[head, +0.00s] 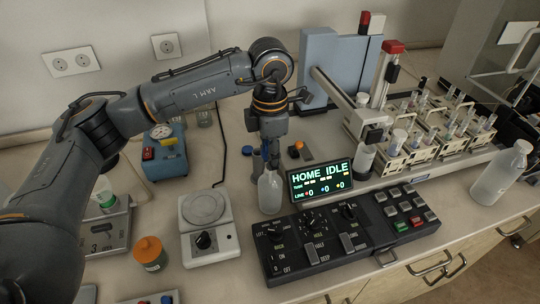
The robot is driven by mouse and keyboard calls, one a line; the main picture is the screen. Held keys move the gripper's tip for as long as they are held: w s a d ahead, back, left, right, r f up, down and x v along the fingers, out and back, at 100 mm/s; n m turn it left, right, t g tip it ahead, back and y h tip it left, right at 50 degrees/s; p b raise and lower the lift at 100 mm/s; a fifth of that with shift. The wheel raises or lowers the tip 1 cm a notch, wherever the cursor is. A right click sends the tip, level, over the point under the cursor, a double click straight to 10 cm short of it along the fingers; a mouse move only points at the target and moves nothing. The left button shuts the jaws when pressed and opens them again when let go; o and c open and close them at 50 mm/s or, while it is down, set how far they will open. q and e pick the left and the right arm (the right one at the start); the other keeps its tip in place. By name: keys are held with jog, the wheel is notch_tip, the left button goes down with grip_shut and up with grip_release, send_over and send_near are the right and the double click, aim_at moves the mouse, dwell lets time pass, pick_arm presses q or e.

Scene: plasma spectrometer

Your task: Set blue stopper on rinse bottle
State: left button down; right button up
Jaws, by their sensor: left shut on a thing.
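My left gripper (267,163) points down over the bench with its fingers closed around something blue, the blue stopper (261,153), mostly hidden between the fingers. A translucent white bottle (270,192), which looks like the rinse bottle, stands upright directly below the fingertips. Its neck is hidden by the fingers, so I cannot tell whether the stopper touches it. Another translucent bottle (499,171) stands at the right near the bench edge. My right gripper is not in view.
The lit display (321,180) and black control panel (340,237) are close right of the bottle. A white hotplate (207,222) and orange-capped jar (150,253) are to the left. A small blue disc (247,150) lies behind. Vial racks (393,166) fill the right.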

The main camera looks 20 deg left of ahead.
pick_arm(q)
jog(key=shift+f+b, duration=0.95)
jog(key=shift+f, duration=0.3)
jog(key=c, duration=0.8)
grip_release()
jog(key=shift+r, duration=0.1)
notch_tip(320, 180, up, 12)
jog(key=shift+f, duration=0.1)
